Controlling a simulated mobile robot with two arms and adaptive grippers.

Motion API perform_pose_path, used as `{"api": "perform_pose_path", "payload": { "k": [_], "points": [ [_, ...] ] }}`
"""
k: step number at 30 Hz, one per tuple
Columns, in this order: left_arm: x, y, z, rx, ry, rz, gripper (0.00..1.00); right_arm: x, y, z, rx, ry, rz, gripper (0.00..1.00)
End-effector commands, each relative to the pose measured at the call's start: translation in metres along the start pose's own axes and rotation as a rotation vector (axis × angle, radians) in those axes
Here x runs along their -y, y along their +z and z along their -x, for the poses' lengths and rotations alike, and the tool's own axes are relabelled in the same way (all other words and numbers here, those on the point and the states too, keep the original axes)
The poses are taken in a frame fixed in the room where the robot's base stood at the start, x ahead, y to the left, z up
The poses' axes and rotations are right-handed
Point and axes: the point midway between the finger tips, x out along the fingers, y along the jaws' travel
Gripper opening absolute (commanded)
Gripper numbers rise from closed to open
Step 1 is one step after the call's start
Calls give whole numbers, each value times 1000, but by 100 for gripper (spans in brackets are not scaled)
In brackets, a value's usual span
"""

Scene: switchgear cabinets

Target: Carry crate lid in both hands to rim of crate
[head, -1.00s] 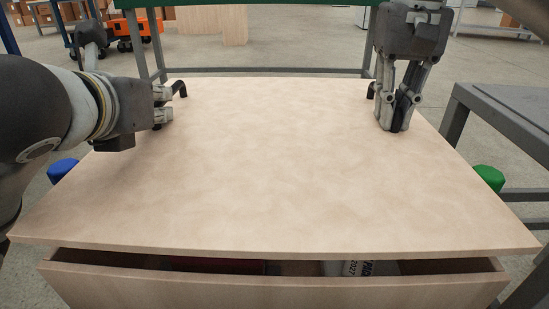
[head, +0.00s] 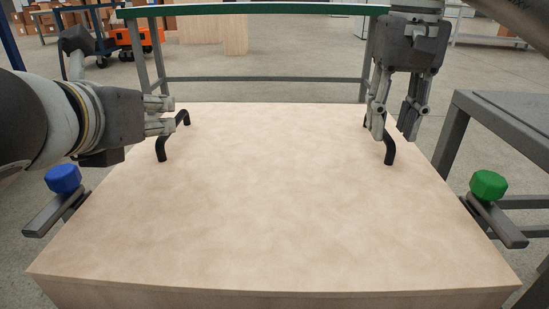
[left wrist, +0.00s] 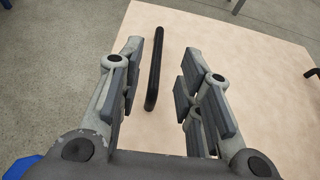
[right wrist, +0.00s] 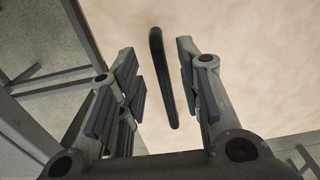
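The pale wooden crate lid (head: 270,210) lies flat on the crate (head: 270,300), with no gap showing along the front edge. It has a black handle on the left (head: 161,150) and another on the right (head: 390,152). My left gripper (head: 172,114) is open at the left handle; in the left wrist view this handle (left wrist: 154,75) stands between the spread fingers, clear of them. My right gripper (head: 396,128) is open at the right handle; in the right wrist view this handle (right wrist: 160,75) lies between the parted fingers. The crate's inside is hidden.
A blue knob (head: 63,179) on a grey bar stands left of the crate, a green knob (head: 488,185) on another right of it. A grey metal table (head: 505,115) is close on the right. A green-topped bench (head: 250,10) stands behind.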

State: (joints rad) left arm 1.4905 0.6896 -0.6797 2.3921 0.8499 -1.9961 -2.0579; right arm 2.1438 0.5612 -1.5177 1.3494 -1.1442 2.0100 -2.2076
Motion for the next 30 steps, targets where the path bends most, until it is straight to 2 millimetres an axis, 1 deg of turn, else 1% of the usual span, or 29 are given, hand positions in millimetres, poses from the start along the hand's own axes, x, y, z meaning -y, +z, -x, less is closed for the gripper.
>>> {"api": "perform_pose_path", "payload": {
  "k": [1, 3, 18, 24, 30],
  "points": [
    [-2, 1, 8, 5, 6, -1, 33, 0, 0, 0, 0, 0, 0, 33],
    [-1, 2, 17, 7, 3, -2, 33, 0, 0, 0, 0, 0, 0, 33],
    [-1, 1, 77, 4, 4, 0, 33, 0, 0, 0, 0, 0, 0, 33],
    [-1, 0, 91, 1, 4, 1, 33, 0, 0, 0, 0, 0, 0, 33],
    [-1, 0, 96, -1, 4, 2, 33, 0, 0, 4, 0, 2, 0, 33]
  ]
}}
